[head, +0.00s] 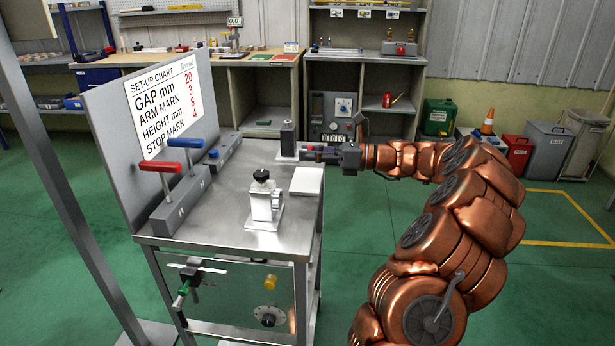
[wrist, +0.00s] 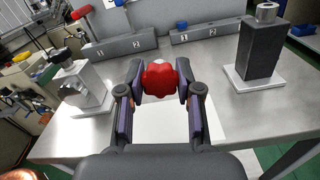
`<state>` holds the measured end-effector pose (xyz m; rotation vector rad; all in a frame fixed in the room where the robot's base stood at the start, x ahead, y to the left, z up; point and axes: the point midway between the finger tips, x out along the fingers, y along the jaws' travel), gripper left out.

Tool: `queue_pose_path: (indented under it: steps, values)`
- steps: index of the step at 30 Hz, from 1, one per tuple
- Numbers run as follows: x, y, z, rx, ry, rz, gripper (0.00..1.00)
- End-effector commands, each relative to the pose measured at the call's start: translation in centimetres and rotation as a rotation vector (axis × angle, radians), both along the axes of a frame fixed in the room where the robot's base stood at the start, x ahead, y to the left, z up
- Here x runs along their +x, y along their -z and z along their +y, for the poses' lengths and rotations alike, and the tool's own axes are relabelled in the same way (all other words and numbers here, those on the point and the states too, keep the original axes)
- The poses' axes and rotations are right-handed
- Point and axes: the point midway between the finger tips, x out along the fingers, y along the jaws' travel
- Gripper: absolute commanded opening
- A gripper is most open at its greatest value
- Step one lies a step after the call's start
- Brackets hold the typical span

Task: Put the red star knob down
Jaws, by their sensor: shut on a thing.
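The red star knob (wrist: 160,80) shows in the wrist view between the fingertips of my gripper (wrist: 160,84). The gripper is shut on it, with a finger on each side. In the head view my gripper (head: 312,153) reaches in from the right over the far right part of the metal bench (head: 215,217). The knob is hard to make out there. A white pad (wrist: 166,122) lies on the bench below the gripper in the wrist view; it also shows in the head view (head: 308,181). Whether the knob touches anything below is hidden.
A dark post on a white base (wrist: 258,50) stands right of the gripper in the wrist view. A clamp fixture (head: 264,200) stands at the bench's front. Blocks with a red handle (head: 160,167) and blue handles line the chart panel (head: 160,95). Bare metal lies between.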

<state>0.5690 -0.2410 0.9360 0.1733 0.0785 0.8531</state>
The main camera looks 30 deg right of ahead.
Motion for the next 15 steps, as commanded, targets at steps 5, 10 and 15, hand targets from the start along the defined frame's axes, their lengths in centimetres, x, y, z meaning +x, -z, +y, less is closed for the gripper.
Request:
queue_pose_path:
  steps: [5, 10, 15]
  values:
    - [0.0, 1.0, 0.0, 0.0, -0.001, 0.0, 0.01]
    - [0.0, 3.4, 0.0, 0.002, -0.001, 0.002, 0.01]
    - [0.0, 5.3, 0.0, -0.002, 0.0, -0.001, 0.01]
